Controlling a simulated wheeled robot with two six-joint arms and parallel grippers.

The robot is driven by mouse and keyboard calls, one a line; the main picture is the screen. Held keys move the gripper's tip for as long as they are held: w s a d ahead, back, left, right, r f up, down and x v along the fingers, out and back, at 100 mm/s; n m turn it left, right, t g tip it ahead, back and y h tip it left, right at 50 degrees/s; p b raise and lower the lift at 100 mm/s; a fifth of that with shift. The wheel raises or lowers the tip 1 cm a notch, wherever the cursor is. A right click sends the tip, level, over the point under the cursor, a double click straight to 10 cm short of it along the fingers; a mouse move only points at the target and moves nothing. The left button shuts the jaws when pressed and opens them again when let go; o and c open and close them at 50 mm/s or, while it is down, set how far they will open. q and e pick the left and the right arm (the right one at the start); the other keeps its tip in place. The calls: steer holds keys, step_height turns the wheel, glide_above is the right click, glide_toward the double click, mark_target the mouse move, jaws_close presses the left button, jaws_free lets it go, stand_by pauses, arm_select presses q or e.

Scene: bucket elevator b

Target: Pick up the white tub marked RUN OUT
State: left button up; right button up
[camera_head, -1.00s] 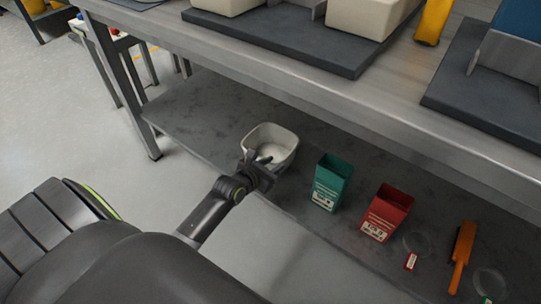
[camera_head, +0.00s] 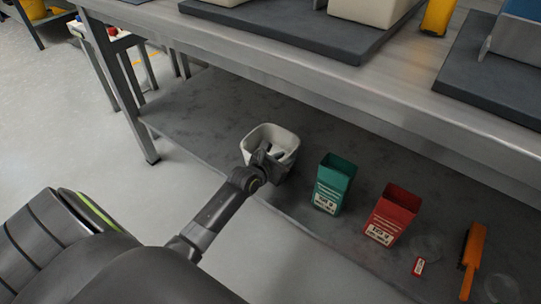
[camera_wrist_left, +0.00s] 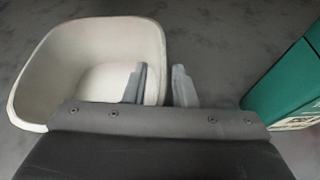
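The white tub (camera_head: 283,138) stands on the grey lower shelf under the bench, open side up. No marking on it can be read. It also shows in the left wrist view (camera_wrist_left: 85,45), at upper left. My left gripper (camera_head: 268,155) is at its near right side. In the wrist view the left gripper (camera_wrist_left: 160,85) has its fingers apart, one inside the tub and one outside, with the right wall between them. A gap shows between the inner finger and the wall. My right gripper is not in view.
A green bin (camera_head: 333,184) stands right of the tub, close to the gripper in the wrist view. A red bin (camera_head: 392,214), a red tag (camera_head: 418,266) and an orange-handled brush (camera_head: 472,258) are farther right. The bench top (camera_head: 300,75) overhangs the shelf (camera_head: 190,110).

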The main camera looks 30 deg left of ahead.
arm_select(q)
jaws_close()
steer(key=shift+s, duration=0.1)
stand_by(0.3)
